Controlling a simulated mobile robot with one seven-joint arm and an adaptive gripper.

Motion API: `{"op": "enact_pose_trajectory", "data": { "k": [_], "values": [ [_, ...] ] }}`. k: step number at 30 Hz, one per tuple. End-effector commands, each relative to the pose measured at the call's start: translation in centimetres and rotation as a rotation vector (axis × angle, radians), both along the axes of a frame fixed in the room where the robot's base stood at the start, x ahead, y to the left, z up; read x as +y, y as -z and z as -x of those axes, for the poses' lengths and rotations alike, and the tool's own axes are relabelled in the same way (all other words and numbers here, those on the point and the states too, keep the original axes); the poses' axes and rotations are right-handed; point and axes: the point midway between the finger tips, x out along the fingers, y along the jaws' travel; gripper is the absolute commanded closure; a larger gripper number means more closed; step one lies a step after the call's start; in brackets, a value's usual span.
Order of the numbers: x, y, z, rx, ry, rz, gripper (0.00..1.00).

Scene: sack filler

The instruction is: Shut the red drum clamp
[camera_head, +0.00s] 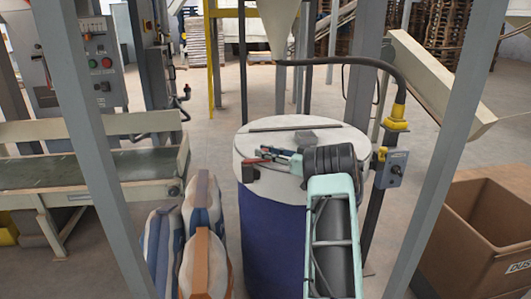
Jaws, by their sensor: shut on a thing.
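The drum has a blue body (272,240) and a whitish lid (330,134) and stands in the middle of the view. The red drum clamp (253,161) shows as a small red piece at the left front of the lid's edge. My gripper (272,154) reaches in from the right, low over the lid, and points left. Its fingers are shut on the red drum clamp. The fingers partly cover the clamp, so its exact angle is hard to tell. My teal forearm hides the drum's right front.
Grey frame posts (90,140) stand left and right of the drum. A cone-shaped spout (278,22) hangs above it. Striped sacks (203,205) stand close on the left. A blue control box (391,168) is just right of my arm, and a cardboard box (485,235) stands at right.

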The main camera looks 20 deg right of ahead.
Motion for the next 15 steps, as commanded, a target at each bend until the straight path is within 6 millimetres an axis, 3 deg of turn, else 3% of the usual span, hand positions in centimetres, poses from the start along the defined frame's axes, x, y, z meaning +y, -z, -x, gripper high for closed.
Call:
{"op": "enact_pose_trajectory", "data": {
  "k": [4, 5, 9, 15],
  "values": [
    [0.03, -0.21, -0.10, -0.004, 0.001, -0.001, 1.00],
    [0.05, -0.21, -0.10, -0.004, 0.001, -0.001, 0.79],
    [0.06, -0.17, -0.08, -0.003, 0.001, -0.001, 0.64],
    [0.04, -0.10, -0.05, -0.002, 0.001, 0.000, 0.62]
  ]
}}
